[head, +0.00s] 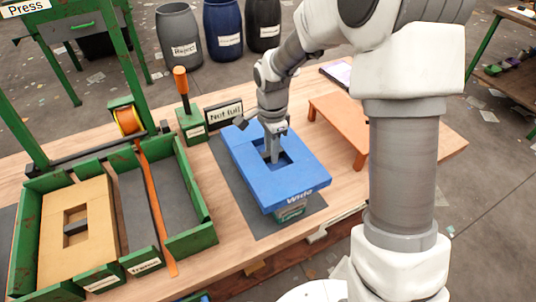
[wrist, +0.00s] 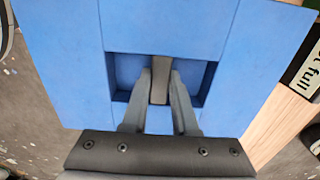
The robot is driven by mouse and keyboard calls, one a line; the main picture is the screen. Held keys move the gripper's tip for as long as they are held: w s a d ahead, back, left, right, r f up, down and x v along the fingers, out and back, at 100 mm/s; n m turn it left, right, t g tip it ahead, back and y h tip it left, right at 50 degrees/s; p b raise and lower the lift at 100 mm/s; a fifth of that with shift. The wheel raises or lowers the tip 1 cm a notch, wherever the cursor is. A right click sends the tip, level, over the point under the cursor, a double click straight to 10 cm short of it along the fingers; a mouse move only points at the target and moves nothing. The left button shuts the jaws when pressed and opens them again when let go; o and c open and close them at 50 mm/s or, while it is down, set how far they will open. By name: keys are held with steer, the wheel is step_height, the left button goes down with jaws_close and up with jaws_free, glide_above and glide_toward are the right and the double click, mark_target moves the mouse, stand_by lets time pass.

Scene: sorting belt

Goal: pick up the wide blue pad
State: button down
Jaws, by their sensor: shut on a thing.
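The wide blue pad (head: 302,171) is a thick blue block marked "Wide" on its front edge. It has a square recess with a grey bar in it. My gripper (head: 273,155) reaches down into the recess from above. In the wrist view my two fingers (wrist: 160,88) are closed on the grey bar (wrist: 160,72) of the pad (wrist: 62,60), one on each side. The pad is about level, over a dark mat (head: 232,178). A greyish-green piece (head: 291,212) shows under its front corner; whether the pad touches it I cannot tell.
Left is a green-walled tray (head: 205,222) with a tan pad (head: 92,205) in one compartment. Behind the blue pad stand a "Not full" sign (head: 224,114) and an orange-handled lever (head: 181,85). An orange stand (head: 345,122) is to the right. Bare wooden table (head: 235,262) lies in front.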

step_height(320, 180, up, 6)
steer(key=p, duration=0.1)
glide_above(297, 175)
steer(key=shift+s+d, duration=0.1)
steer(key=shift+d, duration=0.05)
stand_by(0.4)
